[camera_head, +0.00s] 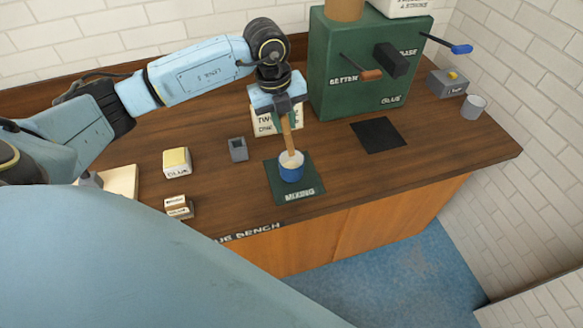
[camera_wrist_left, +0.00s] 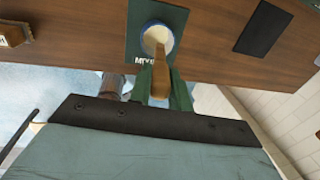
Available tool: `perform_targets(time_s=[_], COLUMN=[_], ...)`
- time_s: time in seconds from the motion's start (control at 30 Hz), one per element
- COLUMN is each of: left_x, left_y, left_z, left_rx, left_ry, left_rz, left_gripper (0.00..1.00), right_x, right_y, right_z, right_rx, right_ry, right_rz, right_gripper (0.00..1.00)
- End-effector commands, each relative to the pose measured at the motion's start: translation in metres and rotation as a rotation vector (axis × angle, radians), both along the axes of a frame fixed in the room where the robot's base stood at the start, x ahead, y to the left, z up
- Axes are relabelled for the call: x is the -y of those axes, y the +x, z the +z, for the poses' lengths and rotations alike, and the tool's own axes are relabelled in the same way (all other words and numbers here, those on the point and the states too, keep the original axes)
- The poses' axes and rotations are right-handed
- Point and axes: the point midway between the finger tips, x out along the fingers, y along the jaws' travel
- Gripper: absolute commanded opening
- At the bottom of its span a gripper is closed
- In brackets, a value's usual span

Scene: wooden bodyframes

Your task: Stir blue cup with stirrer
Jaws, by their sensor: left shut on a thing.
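The blue cup (camera_head: 291,172) stands upright on the green mixing mat (camera_head: 307,190) and has a pale inside. My left gripper (camera_head: 281,106) is above the cup, shut on the wooden stirrer (camera_head: 287,133). The stirrer points down, and its lower end is inside the cup's opening. In the left wrist view the stirrer (camera_wrist_left: 160,77) runs from the gripper (camera_wrist_left: 163,100) into the cup (camera_wrist_left: 157,38), whose blue rim shows around it. Whether the tip touches the cup's bottom is hidden. My right gripper is not in view.
A green glue machine (camera_head: 345,85) with levers stands behind to the right. A small grey holder (camera_head: 238,149), a yellow-topped glue block (camera_head: 176,162) and small labelled blocks (camera_head: 178,207) are left of the mat.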

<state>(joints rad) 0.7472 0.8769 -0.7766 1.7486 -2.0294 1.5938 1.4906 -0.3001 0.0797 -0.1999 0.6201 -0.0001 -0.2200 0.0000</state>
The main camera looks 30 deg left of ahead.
Motion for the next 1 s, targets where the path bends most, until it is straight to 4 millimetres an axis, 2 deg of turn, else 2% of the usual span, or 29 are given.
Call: perform_targets(time_s=[0.23, 0.67, 1.0], left_x=[0.000, 0.000, 0.000], left_y=[0.000, 0.000, 0.000], left_z=[0.008, 0.050, 0.050], left_rx=[0.001, 0.001, 0.000], left_ry=[-0.001, 0.001, 0.000], left_rz=[0.000, 0.000, 0.000], left_gripper=[0.00, 0.00, 0.00], right_x=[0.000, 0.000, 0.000], right_y=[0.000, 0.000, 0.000], right_z=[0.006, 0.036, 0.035], right_rx=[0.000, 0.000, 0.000], right_ry=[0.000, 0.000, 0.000], right_rz=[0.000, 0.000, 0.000], right_gripper=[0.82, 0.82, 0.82])
